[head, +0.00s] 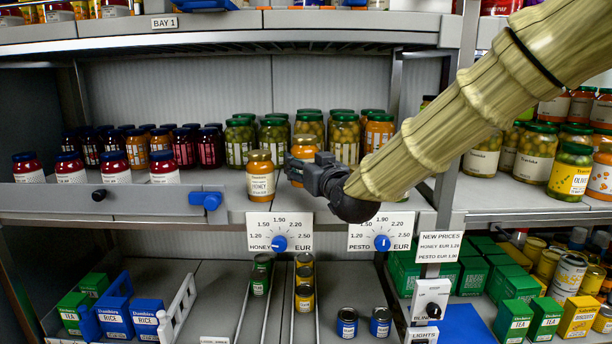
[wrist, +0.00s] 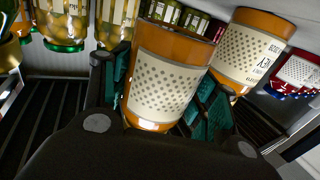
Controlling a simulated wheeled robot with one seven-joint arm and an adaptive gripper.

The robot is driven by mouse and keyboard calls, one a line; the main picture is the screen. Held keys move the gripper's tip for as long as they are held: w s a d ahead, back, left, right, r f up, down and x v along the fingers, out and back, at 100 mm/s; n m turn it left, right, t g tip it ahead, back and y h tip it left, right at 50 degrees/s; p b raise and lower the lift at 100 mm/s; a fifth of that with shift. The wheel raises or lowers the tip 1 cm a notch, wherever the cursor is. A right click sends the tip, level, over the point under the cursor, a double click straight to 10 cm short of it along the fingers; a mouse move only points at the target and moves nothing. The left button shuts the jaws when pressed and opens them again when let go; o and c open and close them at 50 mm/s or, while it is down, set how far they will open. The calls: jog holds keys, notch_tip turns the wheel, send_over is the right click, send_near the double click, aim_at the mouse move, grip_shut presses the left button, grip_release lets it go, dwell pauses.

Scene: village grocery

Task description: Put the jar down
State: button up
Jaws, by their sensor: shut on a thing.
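My gripper (head: 300,170) is shut on an orange honey jar (head: 303,151) at the front of the middle shelf. In the head view my gripper hides the lower part of this jar, so I cannot tell whether its base touches the shelf. In the wrist view the held jar (wrist: 165,80) sits between the teal finger pads, with its dotted label facing me. A second honey jar (head: 260,182) stands upright just left of my gripper, near the shelf's front edge. It also shows right of the held jar in the wrist view (wrist: 250,55).
Green-lidded jars (head: 344,133) stand behind my gripper. A blue clip (head: 206,200) sits on the front edge. Honey and pesto price dials (head: 280,242) hang below. The front shelf strip left of the honey jar is clear.

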jog(key=shift+w+f+p, duration=0.2)
jog(key=shift+f+p, duration=0.15)
jog(key=shift+f, duration=0.25)
jog(key=shift+w+f+p, duration=0.15)
jog(key=shift+f+p, duration=0.2)
jog(key=shift+f, duration=0.25)
jog(key=shift+s+f, duration=0.1)
jog(key=shift+f, duration=0.4)
jog(key=shift+f, duration=0.25)
jog(key=o, duration=1.6)
jog(key=shift+r, duration=0.1)
jog(key=shift+r, duration=0.2)
jog(key=b+v, duration=0.3)
jog(key=v, duration=0.9)
jog(key=shift+b, duration=0.3)
